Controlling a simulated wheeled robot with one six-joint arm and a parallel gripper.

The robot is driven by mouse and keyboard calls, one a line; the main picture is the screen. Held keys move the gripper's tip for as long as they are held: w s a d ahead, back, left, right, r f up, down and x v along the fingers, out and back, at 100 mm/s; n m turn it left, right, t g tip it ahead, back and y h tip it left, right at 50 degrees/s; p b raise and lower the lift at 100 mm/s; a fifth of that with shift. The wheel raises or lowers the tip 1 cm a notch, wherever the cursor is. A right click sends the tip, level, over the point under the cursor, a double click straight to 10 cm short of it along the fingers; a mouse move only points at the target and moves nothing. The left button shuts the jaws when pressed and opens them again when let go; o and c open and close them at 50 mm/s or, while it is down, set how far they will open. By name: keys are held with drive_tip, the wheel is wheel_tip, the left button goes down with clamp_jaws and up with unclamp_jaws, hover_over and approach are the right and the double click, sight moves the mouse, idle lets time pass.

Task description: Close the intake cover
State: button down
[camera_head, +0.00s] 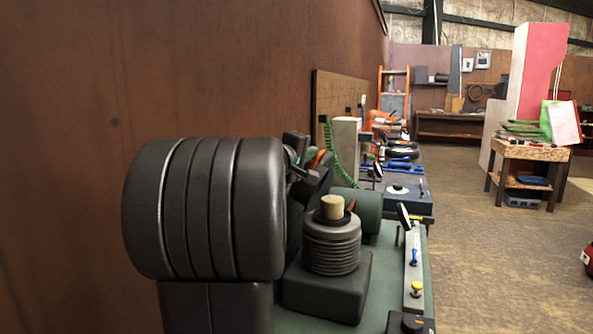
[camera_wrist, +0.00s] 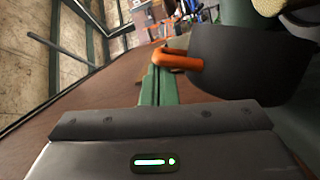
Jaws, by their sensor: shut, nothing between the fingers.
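In the wrist view a dark grey, rounded cover (camera_wrist: 245,65) with an orange handle (camera_wrist: 178,59) fills the upper right. I take it to be the intake cover; I cannot tell how far it stands open. My gripper (camera_wrist: 156,70) is shut and empty, its narrow green fingers together. The fingertips are close to the free end of the orange handle; contact cannot be told. In the head view a small orange part (camera_head: 318,159) shows behind dark parts, beside a large dark ribbed cylinder (camera_head: 205,210). The cover's seat is hidden.
A green bench (camera_head: 375,300) runs along the brown wall (camera_head: 80,150). It carries a ribbed bellows (camera_head: 331,245) with a tan plug, and a green cylinder (camera_head: 358,208). A wooden table (camera_head: 530,151) stands at the right. Floor (camera_head: 480,250) between is clear.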

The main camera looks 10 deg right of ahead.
drive_tip(key=s+d+f+m+y+b, duration=0.3)
drive_tip(key=s+d+f+m+b, duration=0.5)
drive_tip(key=d+f+b, duration=0.3)
drive_tip(key=shift+d+m+b, duration=0.4)
drive_tip(key=shift+m+b, duration=0.5)
drive_tip(key=shift+b, duration=0.05)
drive_tip(key=shift+f, duration=0.1)
